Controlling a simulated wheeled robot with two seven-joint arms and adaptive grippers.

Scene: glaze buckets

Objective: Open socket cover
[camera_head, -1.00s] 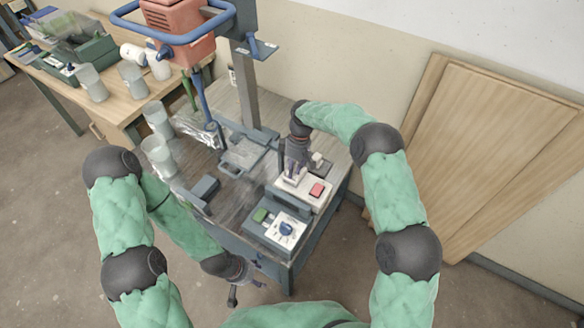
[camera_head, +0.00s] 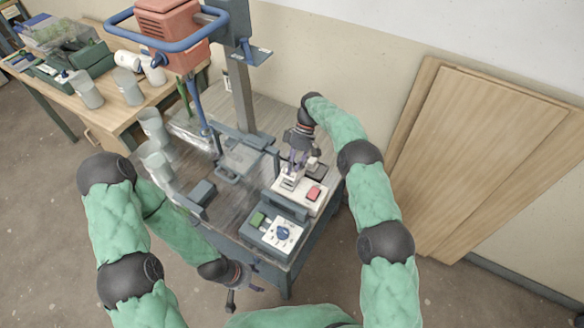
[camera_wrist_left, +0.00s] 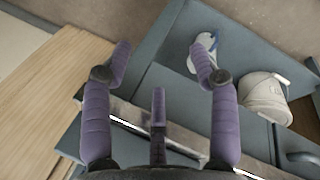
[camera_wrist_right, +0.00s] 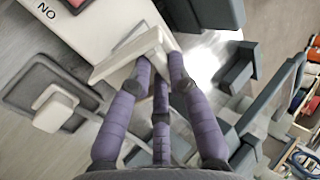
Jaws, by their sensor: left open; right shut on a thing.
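The white panel box (camera_head: 318,204) with a red button (camera_head: 313,194) stands on the drill bench. A white flap, the socket cover (camera_wrist_right: 135,50), stands tilted off the box's face in the right wrist view. My right gripper (camera_head: 293,172) is at the far left end of the box. Its fingers (camera_wrist_right: 158,68) are shut on the flap and partly hide it. The socket under the flap is not clearly visible. My left gripper (camera_head: 235,290) is open and empty, low beyond the bench's front edge. Its spread fingers show in the left wrist view (camera_wrist_left: 162,62).
The drill press (camera_head: 178,38) stands behind, left of my right arm. Clear cups (camera_head: 154,127) line the bench's left side. Wooden boards (camera_head: 480,150) lean on the right wall.

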